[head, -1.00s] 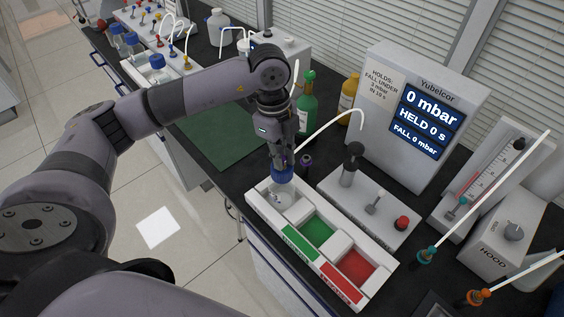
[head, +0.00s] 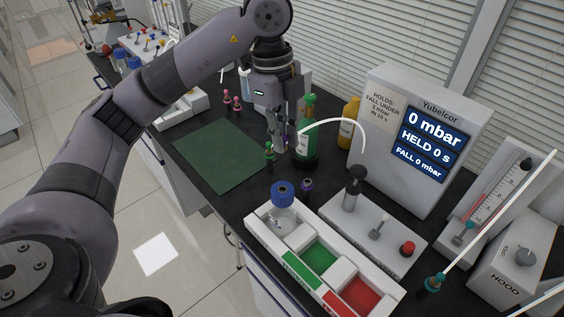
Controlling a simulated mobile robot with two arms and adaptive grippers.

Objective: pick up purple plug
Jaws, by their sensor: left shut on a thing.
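My left gripper (head: 283,142) is shut, pointing down above the bench in front of the green bottle (head: 307,145). The white tube (head: 345,123) arches from the right and ends at its fingers. The gripper is shut on the purple plug at this tube end; the fingers hide most of the plug and its colour is hard to make out. A small dark piece with a purple ring (head: 307,187) stands on the bench below, apart from the gripper, beside the blue-capped bottle. My right gripper is not in view.
A small green piece (head: 270,153) stands close left of the gripper. The pressure display box (head: 385,90) stands at right. The green mat (head: 215,160) is clear.

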